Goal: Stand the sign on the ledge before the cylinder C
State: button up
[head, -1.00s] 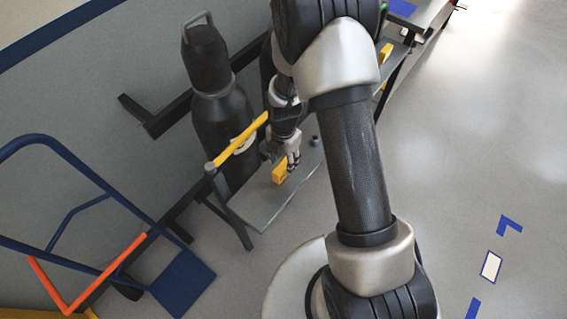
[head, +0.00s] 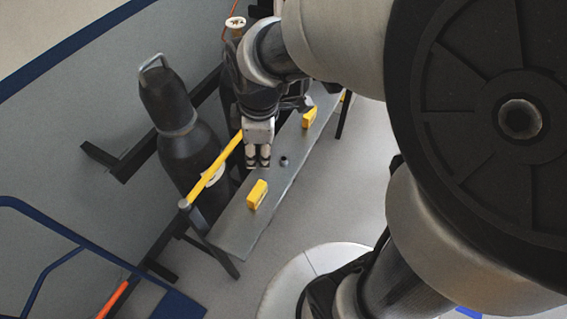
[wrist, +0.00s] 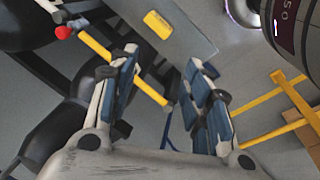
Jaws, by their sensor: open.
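A small yellow sign (head: 257,194) stands on the near part of the grey ledge (head: 235,228), in front of a black cylinder (head: 180,130) with a handle on top. No letter C is readable on it. A second yellow sign (head: 309,117) is farther along the ledge. My gripper (head: 258,163) is over the ledge between the two signs, apart from both. In the wrist view my gripper (wrist: 167,85) is open with nothing between its fingers. One yellow sign (wrist: 158,24) shows there on the ledge (wrist: 195,40), beyond the fingertips.
A yellow bar (head: 216,170) runs between the cylinders and the ledge. A small dark peg (head: 284,160) stands on the ledge. Another cylinder (head: 236,28) is partly hidden behind my arm. A blue hand truck (head: 45,240) is at lower left. Open floor lies right of the ledge.

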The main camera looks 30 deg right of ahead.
jog(key=s+r+m+t, duration=0.2)
jog(key=s+r+m, duration=0.6)
jog(key=s+m, duration=0.5)
jog(key=shift+s+r, duration=0.15)
jog(key=shift+s, duration=0.45)
